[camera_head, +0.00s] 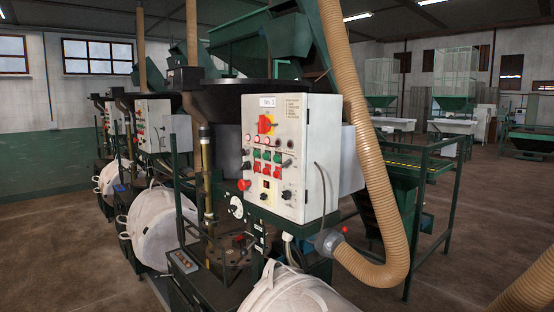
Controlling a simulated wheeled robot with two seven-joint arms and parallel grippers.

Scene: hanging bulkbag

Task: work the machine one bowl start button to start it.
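The machine one control box (285,160) is a white cabinet in the middle of the view, with a small "No. 1" label (268,101) at its top. An orange-red rotary switch (267,124) sits below the label. Under it are a row of small round lamps (262,138), several green buttons (266,155) and several red buttons (266,168) beneath them. The lettering is too small to read, so I cannot tell which button is bowl start. A red knob (244,184) sticks out at the lower left. Neither of my grippers is in view.
A ribbed tan hose (368,150) curves down right of the box. A white bulk bag (292,292) hangs below it. Similar machines with white boxes (153,125) stand at the left. A green railed frame (415,200) stands at the right. Brown floor (460,250) is open beyond.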

